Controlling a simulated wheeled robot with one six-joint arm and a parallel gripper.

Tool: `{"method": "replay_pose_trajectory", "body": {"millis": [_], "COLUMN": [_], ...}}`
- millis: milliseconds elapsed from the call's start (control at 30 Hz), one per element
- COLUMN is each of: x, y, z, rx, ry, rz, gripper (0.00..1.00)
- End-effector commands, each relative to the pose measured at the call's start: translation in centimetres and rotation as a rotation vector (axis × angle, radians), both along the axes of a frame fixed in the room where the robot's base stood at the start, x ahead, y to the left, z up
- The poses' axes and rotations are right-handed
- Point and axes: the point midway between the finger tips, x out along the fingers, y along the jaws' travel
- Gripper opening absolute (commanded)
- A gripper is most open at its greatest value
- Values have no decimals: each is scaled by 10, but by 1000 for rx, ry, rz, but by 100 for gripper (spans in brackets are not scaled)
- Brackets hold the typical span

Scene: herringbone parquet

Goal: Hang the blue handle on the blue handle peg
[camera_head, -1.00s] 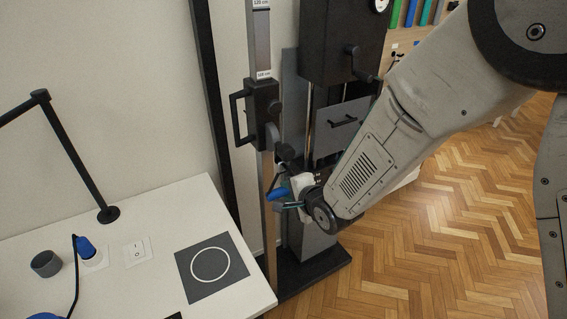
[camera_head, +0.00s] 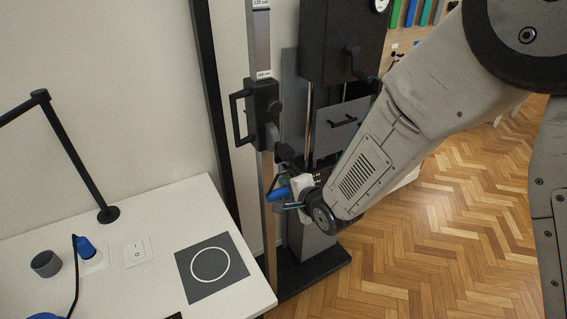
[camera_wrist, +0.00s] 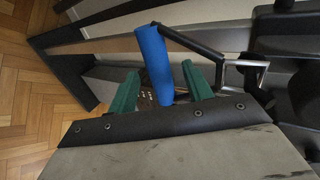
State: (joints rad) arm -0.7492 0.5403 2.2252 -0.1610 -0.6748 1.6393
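The blue handle (camera_wrist: 155,62) stands between the two green fingers of my gripper (camera_wrist: 160,90) in the wrist view. A gap shows between the handle and the right finger, and a thin one at the left finger, so the gripper looks open around it. A dark bent rod (camera_wrist: 190,42) runs from the handle to a shiny metal bracket (camera_wrist: 245,70); whether this is the peg, and whether the rod rests on it, I cannot tell. In the head view the blue handle (camera_head: 279,193) is beside my gripper (camera_head: 288,200), in front of the upright post.
A white table (camera_head: 130,215) at left holds a dark cup (camera_head: 46,264), a switch plate (camera_head: 137,251) and a dark square with a white ring (camera_head: 211,268). A tall post (camera_head: 262,50) with a black pull handle (camera_head: 241,117) stands close. Parquet (camera_head: 440,240) is free at right.

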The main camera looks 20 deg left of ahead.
Motion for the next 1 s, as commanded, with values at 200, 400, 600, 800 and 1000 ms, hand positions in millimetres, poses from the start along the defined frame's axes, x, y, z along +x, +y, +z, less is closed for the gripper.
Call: {"method": "replay_pose_trajectory", "body": {"millis": [200,400,600,800,1000], "x": [0,-10,-30,-42,-45], "y": [0,-12,-35,-49,-53], "z": [0,10,28,38,37], "rx": [0,0,1,-1,-29], "ry": [0,-1,-1,-1,-20], "rz": [0,-1,0,0,19], "gripper": [50,50,50,50,50]}}
